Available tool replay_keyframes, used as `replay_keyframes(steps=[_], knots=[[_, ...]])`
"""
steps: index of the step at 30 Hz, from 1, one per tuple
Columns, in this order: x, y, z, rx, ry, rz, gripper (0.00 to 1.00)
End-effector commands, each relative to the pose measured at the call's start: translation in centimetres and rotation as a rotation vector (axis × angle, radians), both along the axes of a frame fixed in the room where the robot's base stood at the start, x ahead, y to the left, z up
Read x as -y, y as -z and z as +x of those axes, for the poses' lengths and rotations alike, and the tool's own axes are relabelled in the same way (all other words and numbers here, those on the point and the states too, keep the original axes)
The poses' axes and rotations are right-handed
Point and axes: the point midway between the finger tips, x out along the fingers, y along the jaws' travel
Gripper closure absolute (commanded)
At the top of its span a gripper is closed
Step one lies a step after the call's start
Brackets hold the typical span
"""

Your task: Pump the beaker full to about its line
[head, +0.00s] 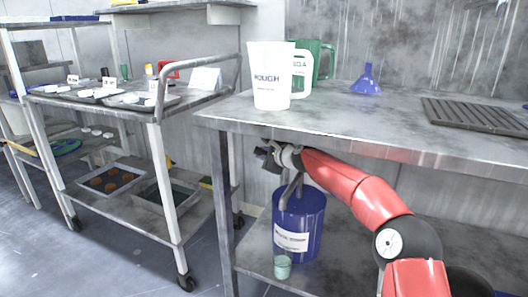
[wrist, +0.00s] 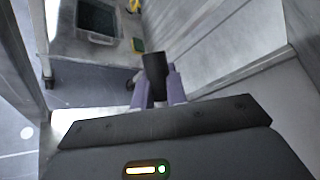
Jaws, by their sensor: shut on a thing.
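A blue drum (head: 300,222) with a white label stands on the lower shelf, with a grey pump (head: 291,188) on its top. A small greenish beaker (head: 282,267) stands on the shelf in front of the drum, below the pump's side. Its line and liquid level are too small to tell. My gripper (head: 270,154) is above the drum, just under the tabletop. In the wrist view, my gripper (wrist: 157,88) has its two purple-grey fingers shut on a black handle (wrist: 155,68), which looks like the pump handle. Its link to the pump is hidden.
The worktable (head: 340,120) overhangs my arm closely. On it stand a white jug (head: 268,80), a green jug (head: 322,62), a blue funnel (head: 367,80) and a dark ribbed mat (head: 470,115). A cart (head: 150,110) with trays stands at the left. Floor between is clear.

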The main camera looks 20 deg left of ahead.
Motion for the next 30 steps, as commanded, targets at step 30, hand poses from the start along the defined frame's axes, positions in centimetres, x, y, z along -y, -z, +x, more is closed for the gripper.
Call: replay_keyframes(steps=[30], knots=[[5.5, -2.0, -3.7, 0.001, 0.000, -0.001, 0.64]])
